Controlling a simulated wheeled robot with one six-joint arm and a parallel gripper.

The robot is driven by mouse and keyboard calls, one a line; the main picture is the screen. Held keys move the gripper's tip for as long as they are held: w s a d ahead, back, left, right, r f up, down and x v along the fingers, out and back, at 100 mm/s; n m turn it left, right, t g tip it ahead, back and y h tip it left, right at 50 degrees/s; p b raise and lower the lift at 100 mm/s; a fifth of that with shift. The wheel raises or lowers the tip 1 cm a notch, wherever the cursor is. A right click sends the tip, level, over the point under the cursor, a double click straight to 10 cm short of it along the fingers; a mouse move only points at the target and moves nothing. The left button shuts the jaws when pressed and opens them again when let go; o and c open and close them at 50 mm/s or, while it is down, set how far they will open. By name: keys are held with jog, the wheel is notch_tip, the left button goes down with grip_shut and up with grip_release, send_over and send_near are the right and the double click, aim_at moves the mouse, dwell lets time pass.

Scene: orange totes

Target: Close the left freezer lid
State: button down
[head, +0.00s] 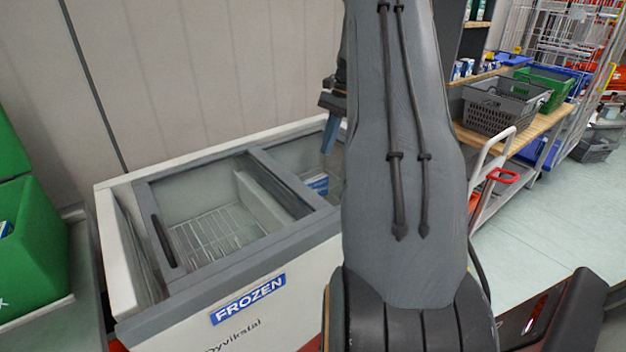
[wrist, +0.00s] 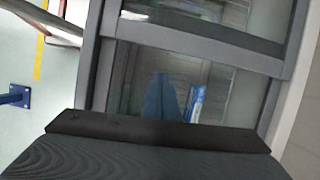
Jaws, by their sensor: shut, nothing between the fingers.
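The white chest freezer (head: 270,312) with a blue FROZEN label stands left of my arm. Its left lid (head: 163,242) is a grey-framed glass panel with a dark handle slot near its left edge. A narrow gap shows between that edge and the freezer's left end wall. A wire basket shows beneath the glass. My gripper (head: 327,148) has blue fingers, shut and empty, pointing down over the right part of the freezer. In the wrist view the fingers (wrist: 160,78) are beside a grey crossbar (wrist: 200,45). I cannot tell whether they touch anything. My arm hides the freezer's right end.
A blue and white package (head: 318,184) lies in the freezer's right part. Green crates (head: 35,250) stand at the left. A wooden bench (head: 500,135) with a grey basket (head: 495,108) and a white cart are at the right. A panelled wall runs behind the freezer.

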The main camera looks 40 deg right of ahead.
jog(key=shift+m, duration=0.4)
jog(key=p+x, duration=0.1)
jog(key=x, duration=0.2)
jog(key=d+p+x, duration=0.1)
jog(key=x, duration=0.2)
jog(key=p+x, duration=0.1)
jog(key=x, duration=0.2)
jog(key=shift+s+d+f, duration=0.15)
jog(key=shift+d+f, duration=0.2)
jog(key=shift+f, duration=0.15)
jog(key=a+p, duration=0.2)
jog(key=a, duration=0.1)
jog(key=shift+r, duration=0.1)
jog(key=shift+a, duration=0.45)
